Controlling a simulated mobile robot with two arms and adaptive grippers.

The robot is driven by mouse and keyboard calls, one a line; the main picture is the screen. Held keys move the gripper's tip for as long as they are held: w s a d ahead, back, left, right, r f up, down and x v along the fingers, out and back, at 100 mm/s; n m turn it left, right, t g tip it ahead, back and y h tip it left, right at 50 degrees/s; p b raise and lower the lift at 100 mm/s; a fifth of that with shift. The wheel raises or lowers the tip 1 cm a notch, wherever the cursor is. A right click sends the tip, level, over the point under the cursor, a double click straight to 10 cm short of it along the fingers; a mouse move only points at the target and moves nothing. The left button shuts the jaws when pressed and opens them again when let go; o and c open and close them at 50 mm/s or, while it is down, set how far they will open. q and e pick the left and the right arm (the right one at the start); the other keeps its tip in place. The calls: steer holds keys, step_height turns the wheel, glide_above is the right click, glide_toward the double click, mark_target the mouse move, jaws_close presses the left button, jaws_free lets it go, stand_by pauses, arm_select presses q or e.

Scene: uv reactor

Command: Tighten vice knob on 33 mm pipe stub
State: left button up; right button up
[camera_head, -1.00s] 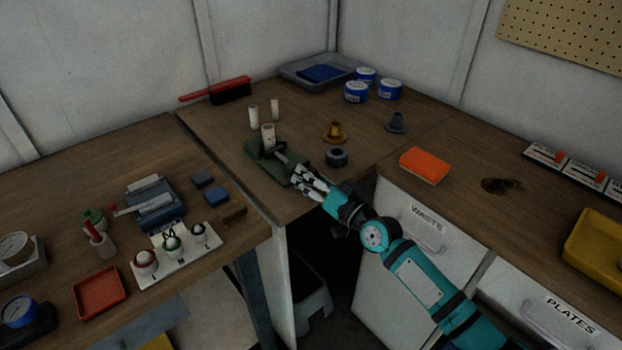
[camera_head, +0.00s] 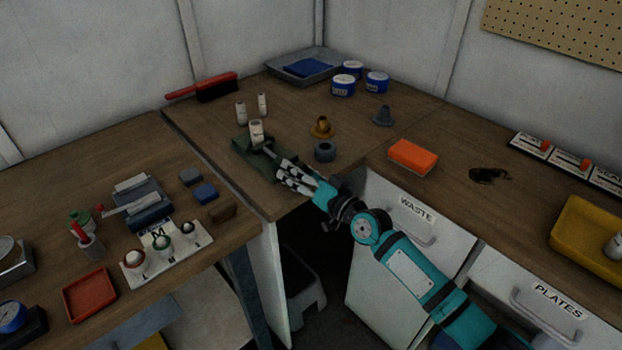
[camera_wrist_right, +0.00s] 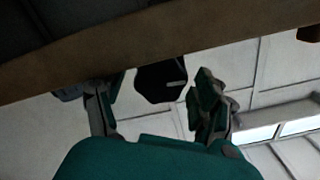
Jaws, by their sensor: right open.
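The green vice (camera_head: 262,164) stands near the front edge of the corner worktop. A white pipe stub (camera_head: 256,133) stands upright at the vice. My right gripper (camera_head: 282,170) is at the vice's front right side, fingers pointing toward it. In the right wrist view my right gripper (camera_wrist_right: 160,98) is open, and a dark knob-like part (camera_wrist_right: 160,82) shows between its fingers. I cannot tell whether the fingers touch it. In the head view the gripper hides the knob. My left gripper is not in view.
Two more white stubs (camera_head: 241,113) stand behind the vice. A dark grey ring (camera_head: 325,151) and a brass funnel-shaped piece (camera_head: 321,127) stand to its right. A brown worktop edge (camera_wrist_right: 150,45) crosses the wrist view close to the fingers.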

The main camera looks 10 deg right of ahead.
steer(key=n+p, duration=0.1)
steer(key=n, duration=0.3)
steer(key=n+p, duration=0.1)
steer(key=n, duration=0.1)
steer(key=shift+n, duration=0.3)
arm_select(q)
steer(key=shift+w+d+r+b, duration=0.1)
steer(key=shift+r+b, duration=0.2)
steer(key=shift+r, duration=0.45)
arm_select(e)
steer(key=v, duration=1.7)
steer(key=shift+s, duration=0.2)
steer(key=shift+d, duration=0.1)
